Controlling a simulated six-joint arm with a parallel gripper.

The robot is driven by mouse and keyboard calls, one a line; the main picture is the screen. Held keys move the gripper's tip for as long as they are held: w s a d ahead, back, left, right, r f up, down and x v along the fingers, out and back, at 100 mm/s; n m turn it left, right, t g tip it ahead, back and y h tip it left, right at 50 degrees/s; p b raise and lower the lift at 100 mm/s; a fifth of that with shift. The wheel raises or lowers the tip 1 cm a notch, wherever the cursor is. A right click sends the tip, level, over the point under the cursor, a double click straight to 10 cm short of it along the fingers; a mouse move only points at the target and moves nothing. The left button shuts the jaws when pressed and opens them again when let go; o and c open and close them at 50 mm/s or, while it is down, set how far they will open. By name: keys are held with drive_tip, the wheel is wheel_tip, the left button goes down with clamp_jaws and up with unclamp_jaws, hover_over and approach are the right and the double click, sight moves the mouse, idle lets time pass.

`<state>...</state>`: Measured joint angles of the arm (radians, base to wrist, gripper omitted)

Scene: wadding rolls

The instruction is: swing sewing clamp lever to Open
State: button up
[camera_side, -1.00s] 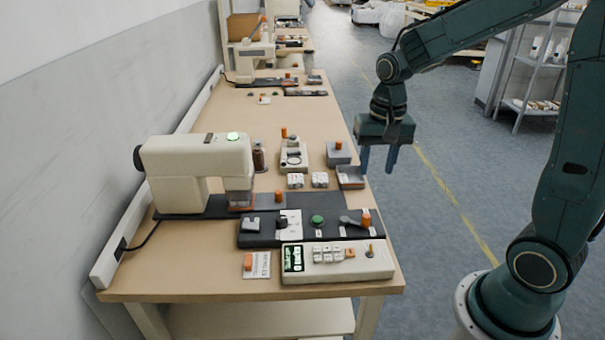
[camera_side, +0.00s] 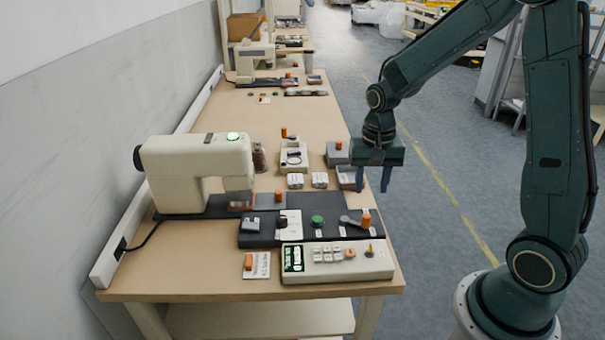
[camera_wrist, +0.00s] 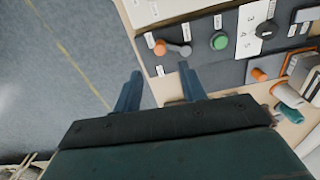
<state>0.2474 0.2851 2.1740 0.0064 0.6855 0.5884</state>
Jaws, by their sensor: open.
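The clamp lever is most likely the grey lever with an orange knob (camera_side: 366,219) at the right end of the dark control panel (camera_side: 262,238). In the wrist view the orange knob (camera_wrist: 160,47) is at the left end of the lever arm, which points left from its pivot, with small white labels around it. My gripper (camera_side: 373,186) is open and empty, above and behind the lever at the table's right edge. In the wrist view my gripper's two blue fingers (camera_wrist: 158,85) point toward the lever and stay apart from it. The label words are too small to read.
A green button (camera_side: 317,221) and a dial (camera_side: 281,221) are left of the lever. A cream keypad box (camera_side: 338,262) lies in front. The sewing machine (camera_side: 195,165) stands at the left. A grey tray and small boxes are near my gripper. Right of the table is open floor.

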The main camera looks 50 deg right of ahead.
sight(367, 216)
wheel_tip(367, 216, down, 10)
idle(0.6)
clamp_jaws()
